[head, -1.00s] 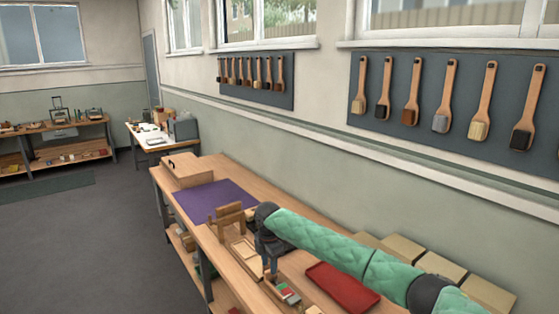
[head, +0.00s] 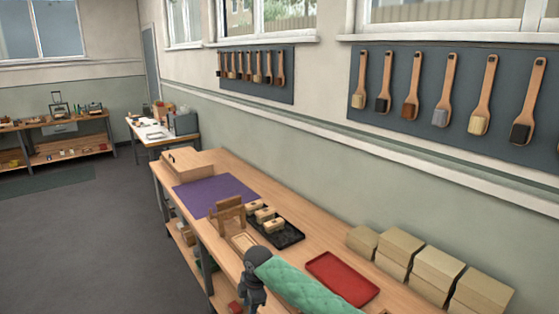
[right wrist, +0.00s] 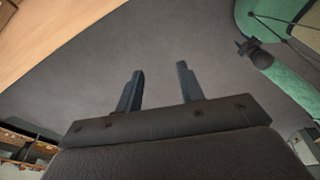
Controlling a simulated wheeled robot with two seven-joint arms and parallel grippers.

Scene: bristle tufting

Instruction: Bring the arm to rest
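My right arm, in a green quilted sleeve (head: 305,288), comes in from the bottom of the head view. Its dark wrist (head: 254,275) hangs at the front edge of the workbench (head: 330,243); its fingers are not clear there. In the right wrist view my right gripper (right wrist: 159,70) has two dark fingers standing apart, with nothing between them and grey floor behind. A green-sleeved part with a dark end (right wrist: 258,57) shows at the upper right of that view. It may be my left arm; its fingers are too small to read. The head view shows no left gripper.
The bench bears a purple mat (head: 213,197), a wooden stand (head: 229,213), a black tray (head: 290,236) with several blocks, a red tray (head: 342,279) and stacked tan blocks (head: 398,243). Brushes hang on a wall board (head: 405,130). Open floor (head: 90,250) lies left.

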